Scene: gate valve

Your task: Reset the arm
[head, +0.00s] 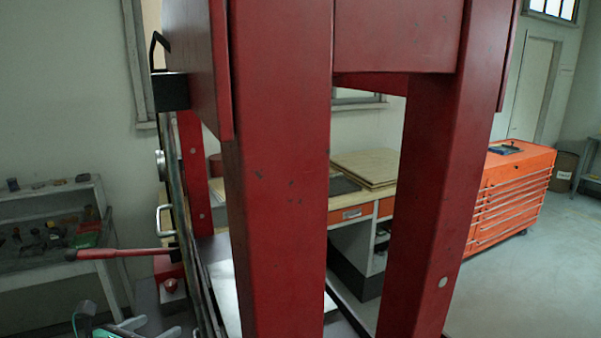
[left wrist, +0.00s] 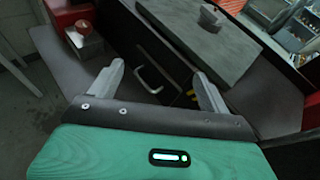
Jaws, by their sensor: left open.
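My left gripper (head: 152,325) shows at the bottom left of the head view, low beside the red frame, with its green body and grey fingers partly cut off by the picture edge. In the left wrist view the two grey fingers (left wrist: 158,74) stand wide apart with nothing between them. A pale metal handle (left wrist: 150,79) on a dark panel (left wrist: 125,45) lies beyond the fingers, apart from them. A similar handle (head: 163,219) shows in the head view above my gripper. My right gripper is not in view.
A large red frame (head: 280,180) fills the middle. A red lever (head: 120,254) sticks out to its left. A shelf with small items (head: 50,190) stands at the left, a workbench (head: 365,208) behind, and an orange tool chest (head: 510,195) at the right.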

